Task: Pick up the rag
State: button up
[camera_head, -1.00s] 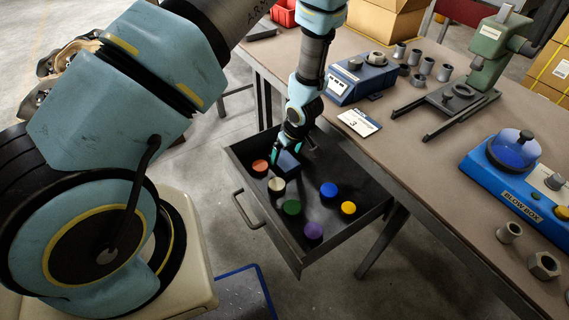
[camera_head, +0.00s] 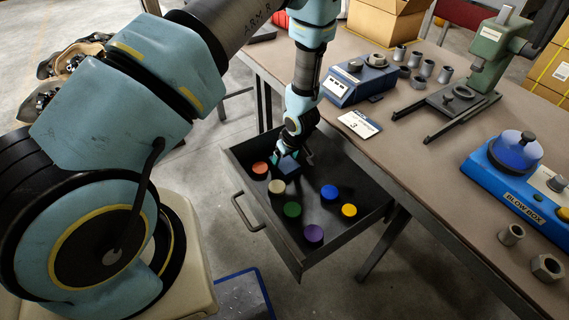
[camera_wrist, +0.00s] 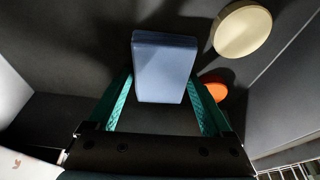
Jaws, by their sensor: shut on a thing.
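The rag looks like a folded blue-grey block (camera_wrist: 165,66). In the wrist view it sits between the two teal fingers of my gripper (camera_wrist: 163,78), which touch its left and right sides. In the head view my gripper (camera_head: 284,156) reaches down into the open drawer. The dark blue rag (camera_head: 288,168) shows just below the fingers, partly hidden by them. I cannot tell whether it still rests on the drawer floor.
The open black drawer (camera_head: 284,238) holds several coloured round caps; the cream cap (camera_wrist: 242,28) and orange cap (camera_wrist: 214,87) lie close to my gripper. Drawer walls surround it. The workbench (camera_head: 440,160) carries a blue blow box (camera_head: 520,190) and a green press (camera_head: 492,52).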

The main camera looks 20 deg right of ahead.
aim_at(285, 162)
jog(key=shift+c, duration=1)
jog(key=shift+r, duration=0.1)
notch_tip(285, 162, up, 10)
jog(key=p, duration=0.6)
jog(key=o, duration=0.8)
jog(key=shift+w, duration=0.1)
jog(key=c, duration=0.7)
